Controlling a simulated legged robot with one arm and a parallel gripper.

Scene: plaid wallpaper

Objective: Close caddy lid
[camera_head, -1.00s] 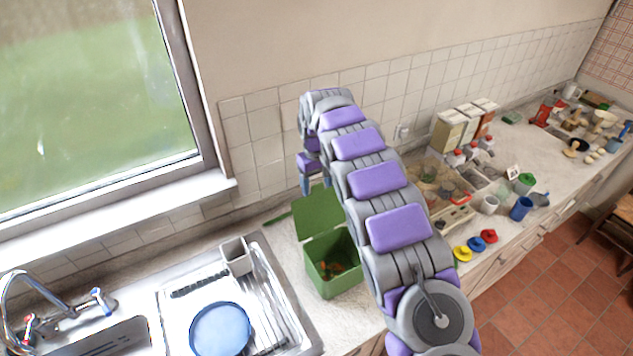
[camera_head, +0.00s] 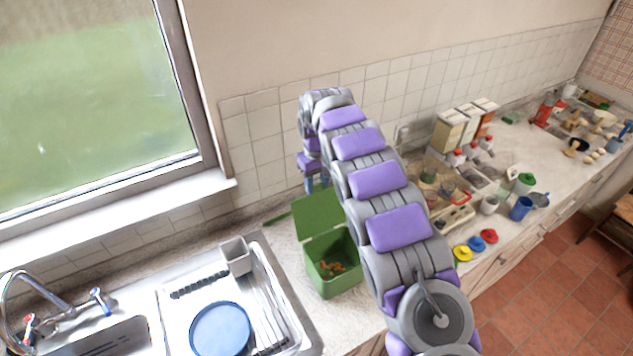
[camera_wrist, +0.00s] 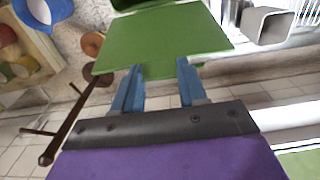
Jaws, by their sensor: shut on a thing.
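The green caddy (camera_head: 322,282) stands on the counter just right of the sink, with orange and brown scraps inside. Its green lid (camera_head: 318,214) is open, tilted up at the back toward the wall. My gripper (camera_head: 316,184) is at the lid's upper edge, partly hidden by my arm in the head view. In the wrist view, the blue fingertips (camera_wrist: 160,72) of my gripper are at the edge of the lid (camera_wrist: 165,40), shut on it. A little of the caddy shows at the top of that view.
A grey square cup (camera_head: 236,255) and a blue plate (camera_head: 220,328) are on the draining board left of the caddy. The tiled wall is close behind. Jars, cups and coloured lids (camera_head: 475,243) crowd the counter to the right. A dark wooden rod (camera_wrist: 72,118) shows in the wrist view.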

